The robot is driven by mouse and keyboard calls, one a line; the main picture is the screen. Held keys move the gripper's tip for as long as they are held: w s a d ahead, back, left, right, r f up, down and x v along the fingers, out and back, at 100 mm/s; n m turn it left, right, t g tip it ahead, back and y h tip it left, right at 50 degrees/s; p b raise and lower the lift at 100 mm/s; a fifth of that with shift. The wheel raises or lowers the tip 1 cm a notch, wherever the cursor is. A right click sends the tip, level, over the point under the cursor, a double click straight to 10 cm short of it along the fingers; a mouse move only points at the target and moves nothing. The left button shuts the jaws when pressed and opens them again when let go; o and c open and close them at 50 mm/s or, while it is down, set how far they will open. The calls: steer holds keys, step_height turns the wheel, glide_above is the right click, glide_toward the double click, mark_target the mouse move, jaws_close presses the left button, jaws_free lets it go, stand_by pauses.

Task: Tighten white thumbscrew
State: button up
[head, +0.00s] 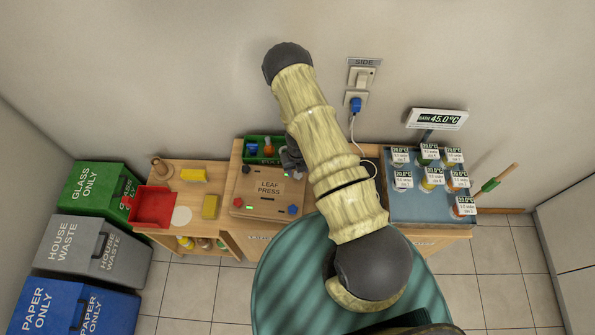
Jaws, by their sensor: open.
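The leaf press (268,201) is a tan box with a "LEAF PRESS" label, on the wooden cabinet in the middle. My dark gripper (292,161) is over the press's back right corner, partly hidden by my arm. A small pale spot shows just below it; I cannot tell whether this is the white thumbscrew. No contact can be made out. The gripper is open.
A green tray (264,143) with small items stands behind the press. A red bin (153,206) and yellow blocks (194,175) are to the left. A blue tray (411,211) of labelled flasks and a 45.0°C display (437,119) are right. A cable (357,138) hangs from the wall socket.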

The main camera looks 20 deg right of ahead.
step_height(320, 180, up, 4)
steer(key=shift+r+p, duration=0.1)
steer(key=shift+p, duration=0.8)
step_height(320, 180, up, 17)
steer(key=b, duration=0.3)
steer(key=shift+r, duration=0.15)
steer(key=s+r+n+t+b, duration=0.1)
steer(key=s+n+b, duration=0.6)
steer(key=n, duration=1)
steer(key=s+r+n+t+b, duration=0.1)
steer(key=s+r+n+b, duration=0.3)
steer(key=n, duration=1.4)
steer(key=s+b, duration=0.3)
steer(key=shift+s+n+t, duration=0.2)
steer(key=shift+n+t, duration=0.1)
